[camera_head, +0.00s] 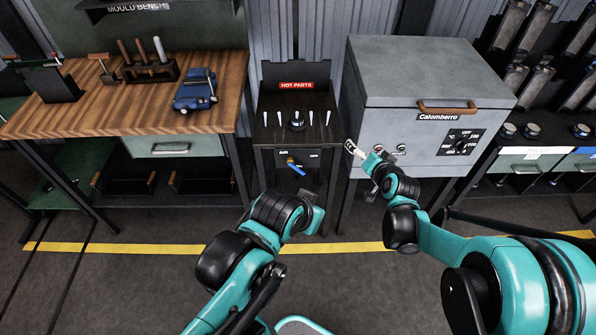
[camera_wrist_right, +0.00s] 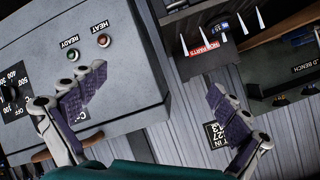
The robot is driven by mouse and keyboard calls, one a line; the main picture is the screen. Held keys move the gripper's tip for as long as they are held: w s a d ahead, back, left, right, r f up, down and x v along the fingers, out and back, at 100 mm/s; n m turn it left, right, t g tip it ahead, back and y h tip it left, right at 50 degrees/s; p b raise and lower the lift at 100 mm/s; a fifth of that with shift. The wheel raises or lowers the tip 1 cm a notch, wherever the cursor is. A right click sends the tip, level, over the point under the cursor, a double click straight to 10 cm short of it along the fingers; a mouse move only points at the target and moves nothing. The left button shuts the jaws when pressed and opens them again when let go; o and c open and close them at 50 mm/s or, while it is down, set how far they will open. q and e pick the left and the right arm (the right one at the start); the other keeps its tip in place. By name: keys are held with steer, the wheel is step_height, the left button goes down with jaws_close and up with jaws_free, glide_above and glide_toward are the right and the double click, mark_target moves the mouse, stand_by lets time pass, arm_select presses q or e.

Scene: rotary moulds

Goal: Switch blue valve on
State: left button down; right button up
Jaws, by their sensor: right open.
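The blue valve (camera_head: 295,166) is a small lever on the front of the dark hot-parts stand (camera_head: 288,140), beside an AIR label. Its lever slants down to the right in the head view. My right gripper (camera_head: 352,151) is right of the valve and apart from it, in front of the grey oven's left side. In the right wrist view my right gripper (camera_wrist_right: 160,108) has its fingers spread wide with nothing between them. My left arm ends below the valve, at the lower middle of the head view. Its fingers cannot be made out.
The grey Calomberro oven (camera_head: 390,75) stands right of the stand, its lamps and dial facing forward. A wooden bench (camera_head: 110,120) with tools and a blue vise (camera_head: 196,90) is at left. Upright spikes line the stand's top. Floor with a yellow line lies in front.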

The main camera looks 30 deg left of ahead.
steer(key=a+f+y+b, duration=0.1)
steer(key=a+f+y, duration=0.1)
steer(key=a+f, duration=1)
steer(key=m+y, duration=0.1)
steer(key=y, duration=0.1)
glide_toward(298, 169)
steer(key=x, duration=0.3)
steer(key=b+x, duration=0.1)
steer(key=x, duration=0.1)
steer(key=b+x, duration=0.1)
steer(key=x, duration=0.1)
steer(key=b+x, duration=0.1)
steer(key=x, duration=0.1)
steer(key=shift+f, duration=0.35)
steer(key=shift+w+a, duration=0.5)
steer(key=shift+w, duration=0.05)
steer(key=c, duration=1.6)
steer(key=shift+o, duration=0.2)
